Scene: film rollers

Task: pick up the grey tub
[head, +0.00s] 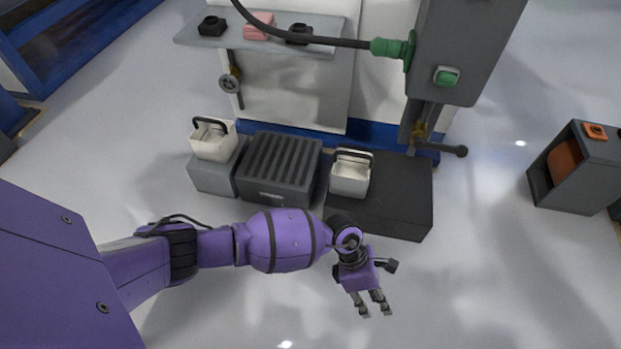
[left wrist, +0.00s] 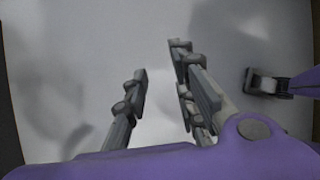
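Two small pale tubs with black handles show in the head view, and their colours are close. The right tub (head: 349,180), off-white to light grey, stands upright on a low black platform (head: 400,195). The left tub (head: 214,147), creamier, stands upright on a grey block (head: 205,178). My left gripper (head: 376,311) is empty and open, its fingers apart and pointing toward the picture's bottom, on the near side of the platform and clear of both tubs. In the left wrist view its open fingers (left wrist: 163,62) show over bare floor. My right gripper is not seen.
A dark ribbed box (head: 280,165) sits between the tubs. Behind stands a machine with a grey shelf (head: 270,37), a hose and a grey cabinet (head: 465,50). A dark open box (head: 575,170) is at right. The near floor is clear.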

